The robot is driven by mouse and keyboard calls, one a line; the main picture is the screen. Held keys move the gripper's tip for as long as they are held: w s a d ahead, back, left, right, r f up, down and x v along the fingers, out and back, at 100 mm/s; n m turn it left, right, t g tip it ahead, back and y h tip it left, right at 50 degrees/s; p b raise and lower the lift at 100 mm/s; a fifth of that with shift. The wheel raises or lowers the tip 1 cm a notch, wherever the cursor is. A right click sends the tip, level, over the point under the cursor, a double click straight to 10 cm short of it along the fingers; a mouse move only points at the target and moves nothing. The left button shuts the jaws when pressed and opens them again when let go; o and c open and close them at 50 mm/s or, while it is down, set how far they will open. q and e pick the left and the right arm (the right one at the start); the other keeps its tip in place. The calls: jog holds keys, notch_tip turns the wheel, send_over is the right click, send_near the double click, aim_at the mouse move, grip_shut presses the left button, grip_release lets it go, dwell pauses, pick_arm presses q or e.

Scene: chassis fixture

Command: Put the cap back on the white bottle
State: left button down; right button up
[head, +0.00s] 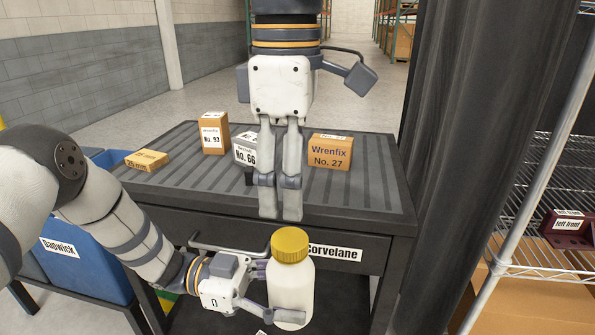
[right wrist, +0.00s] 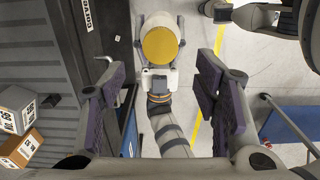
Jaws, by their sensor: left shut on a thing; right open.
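The white bottle (head: 291,285) stands upright in front of the bench, held in the air by my left gripper (head: 268,292), which is shut on its body. The yellow cap (head: 290,245) sits on top of the bottle; I cannot tell how tightly it is seated. In the right wrist view the cap (right wrist: 160,45) is a round yellow disc that hides most of the bottle below, beyond the fingers. My right gripper (head: 280,212) points down, open and empty, above the cap and apart from it. Its two fingers (right wrist: 165,95) stand wide apart in the right wrist view.
The ribbed bench top (head: 375,198) behind the bottle holds several boxes, including Wrenfix No. 27 (head: 330,152) and Wrenfix No. 93 (head: 214,133). A drawer handle (head: 215,245) is beside my left gripper. A blue bin (head: 85,265) is at left. A dark curtain (head: 455,150) and wire shelf (head: 550,160) are at right.

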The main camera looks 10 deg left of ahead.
aim_at(289, 238)
notch_tip(289, 238, down, 8)
dwell(0.5)
jog(key=shift+c, duration=0.5)
jog(key=c, duration=1.1)
jog(key=shift+m, duration=0.9)
jog(key=o, duration=1.3)
jog(key=shift+o, duration=0.2)
